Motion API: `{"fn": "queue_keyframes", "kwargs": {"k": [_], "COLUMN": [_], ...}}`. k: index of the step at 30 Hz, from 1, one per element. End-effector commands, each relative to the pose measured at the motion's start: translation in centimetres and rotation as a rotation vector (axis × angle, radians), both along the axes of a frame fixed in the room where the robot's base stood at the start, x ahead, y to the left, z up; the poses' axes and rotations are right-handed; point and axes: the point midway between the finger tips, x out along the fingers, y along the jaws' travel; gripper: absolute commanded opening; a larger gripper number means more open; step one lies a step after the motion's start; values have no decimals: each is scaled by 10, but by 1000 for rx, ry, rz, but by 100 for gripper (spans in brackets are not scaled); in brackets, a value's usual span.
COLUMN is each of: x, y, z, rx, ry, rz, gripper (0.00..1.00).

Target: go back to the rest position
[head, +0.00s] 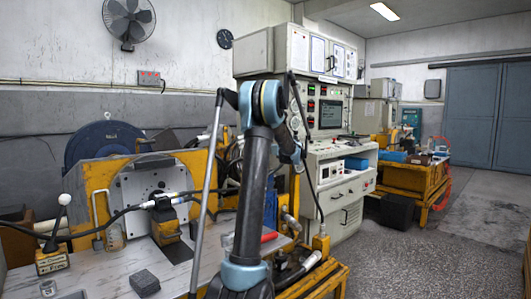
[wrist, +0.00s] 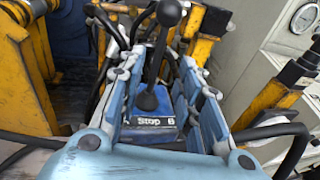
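In the wrist view, my gripper (wrist: 163,75) has its two blue-grey fingers apart, one on each side of a black lever with a round knob (wrist: 168,13). The lever rises from a blue box (wrist: 167,133) labelled "Stop B". A gap shows between the lever and each finger, and I see no contact. In the head view, my arm stands raised in the middle and bends over at the top. My gripper and the "Stop B" box cannot be made out there, behind the arm.
A workbench (head: 110,274) with a motor fixture (head: 150,190) and a ball-topped lever (head: 63,205) is at left. A control cabinet (head: 335,165) stands behind my arm. In the wrist view, yellow posts (wrist: 275,95) and black hoses (wrist: 290,150) are close by. The floor at right is clear.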

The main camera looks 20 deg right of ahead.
Motion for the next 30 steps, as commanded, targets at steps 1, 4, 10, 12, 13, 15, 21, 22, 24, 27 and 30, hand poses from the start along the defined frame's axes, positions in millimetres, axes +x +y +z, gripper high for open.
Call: {"fn": "queue_keyframes", "kwargs": {"k": [1, 4, 10, 12, 13, 15, 21, 22, 24, 27, 30], "x": [0, 0, 0, 0, 0, -1, -13, -17, -28, -47, -69], "y": [0, 0, 0, 0, 1, 6, 69, 84, 118, 165, 208], "z": [0, 0, 0, 0, 0, 1, 1, 0, -2, -8, -16], "rx": [0, 0, 0, 0, -1, -13, -173, -211, -308, -446, -582], "ry": [0, 0, 0, 0, 0, 4, 49, 58, 81, 108, 130], "rz": [0, 0, 0, 0, 1, 8, 99, 122, 178, 264, 353], "gripper": [32, 32, 32, 32, 32, 32, 32, 32, 32, 32, 32]}}
